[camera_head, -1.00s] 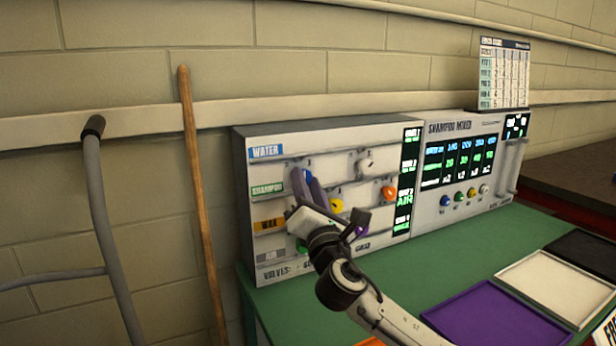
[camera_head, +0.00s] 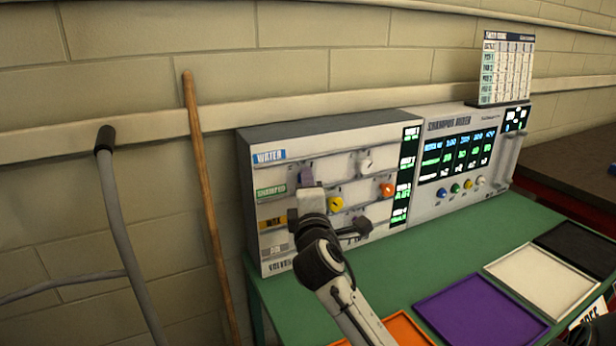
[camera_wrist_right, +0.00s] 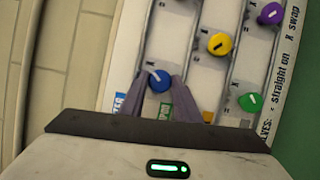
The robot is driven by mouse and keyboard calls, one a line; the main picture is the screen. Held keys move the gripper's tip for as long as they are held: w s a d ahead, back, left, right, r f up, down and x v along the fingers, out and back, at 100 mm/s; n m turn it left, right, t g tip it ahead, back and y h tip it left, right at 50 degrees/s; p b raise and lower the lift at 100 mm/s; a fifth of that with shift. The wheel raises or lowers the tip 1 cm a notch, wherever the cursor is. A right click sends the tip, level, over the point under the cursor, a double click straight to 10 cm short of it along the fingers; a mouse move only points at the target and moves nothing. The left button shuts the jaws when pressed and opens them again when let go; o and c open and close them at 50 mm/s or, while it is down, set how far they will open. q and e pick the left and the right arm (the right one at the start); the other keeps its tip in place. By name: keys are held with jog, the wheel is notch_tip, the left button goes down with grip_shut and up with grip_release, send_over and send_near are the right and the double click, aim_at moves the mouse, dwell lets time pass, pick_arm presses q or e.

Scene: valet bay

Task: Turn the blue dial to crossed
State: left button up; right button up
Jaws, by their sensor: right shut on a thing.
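The blue dial (camera_wrist_right: 159,79) sits on the white valve panel (camera_head: 335,136), beside its blue and green row labels in the right wrist view. Its pale pointer line slants toward the upper left there. The two grey-purple fingers of my right gripper (camera_wrist_right: 160,88) are shut on the dial, one on each side. In the head view my right gripper (camera_head: 307,178) is against the left part of the panel and hides the blue dial. My left gripper is not in view.
A yellow dial (camera_head: 336,203), an orange dial (camera_head: 387,189) and a white dial (camera_head: 365,165) are on the same panel. The shampoo mixer box (camera_head: 460,150) stands to its right. Purple (camera_head: 480,318) and white (camera_head: 545,283) trays lie on the green table (camera_head: 420,258).

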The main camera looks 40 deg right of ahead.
jog(key=shift+r+m+p, duration=0.1)
jog(key=shift+m+p, duration=0.35)
jog(key=shift+m, duration=0.15)
jog(key=o, duration=1)
jog(key=b+v, duration=0.1)
jog(key=v, duration=0.9)
jog(key=shift+s+a+r, duration=0.1)
jog(key=shift+s, duration=0.1)
